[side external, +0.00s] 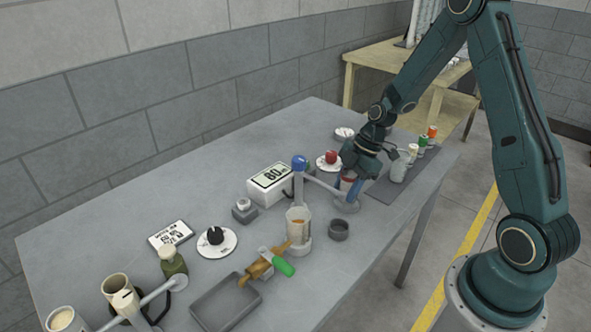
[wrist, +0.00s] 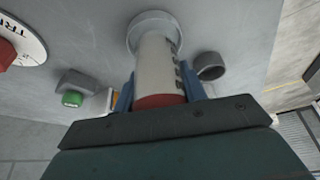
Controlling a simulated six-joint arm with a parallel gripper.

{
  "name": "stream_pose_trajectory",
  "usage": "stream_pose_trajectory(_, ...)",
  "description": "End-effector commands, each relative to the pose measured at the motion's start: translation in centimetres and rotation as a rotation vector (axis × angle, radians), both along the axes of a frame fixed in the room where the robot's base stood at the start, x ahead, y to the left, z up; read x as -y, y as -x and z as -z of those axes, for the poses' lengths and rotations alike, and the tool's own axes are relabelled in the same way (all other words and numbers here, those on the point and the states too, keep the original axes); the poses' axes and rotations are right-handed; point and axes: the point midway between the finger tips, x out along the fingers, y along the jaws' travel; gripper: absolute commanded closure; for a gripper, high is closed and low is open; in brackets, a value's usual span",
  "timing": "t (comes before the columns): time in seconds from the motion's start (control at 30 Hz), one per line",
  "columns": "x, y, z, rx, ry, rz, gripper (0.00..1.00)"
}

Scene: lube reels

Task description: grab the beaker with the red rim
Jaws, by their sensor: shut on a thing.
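The beaker with the red rim (wrist: 158,68) is a pale cylinder with dark marks on its side, and its red end is nearest the wrist camera. It also shows in the side external view (side external: 346,183), partly hidden by my gripper. My gripper (wrist: 160,92) is shut on the beaker, with one blue finger on each side of it near the rim. The beaker's far end is at a round grey base (wrist: 139,24). I cannot tell whether it rests there or is slightly raised.
A small dark cup (side external: 339,229) stands close by. A clear beaker with orange contents (side external: 298,224), a blue-topped post (side external: 299,180) and a white display box (side external: 269,185) stand to the left. Several capped bottles (side external: 412,153) stand on a dark mat behind my gripper. The table's front edge is near.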

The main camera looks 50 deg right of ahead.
Motion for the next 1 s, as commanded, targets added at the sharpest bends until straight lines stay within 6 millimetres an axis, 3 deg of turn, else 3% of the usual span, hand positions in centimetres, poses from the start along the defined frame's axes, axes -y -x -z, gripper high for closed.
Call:
stream_pose_trajectory(0.27,0.1,-0.1,-3.8,0.005,0.003,0.001,0.83)
stream_pose_trajectory(0.8,0.1,-0.1,-15.0,0.005,0.003,0.001,0.83)
stream_pose_trajectory(1.0,0.1,-0.1,-17.5,0.003,0.001,0.002,0.83)
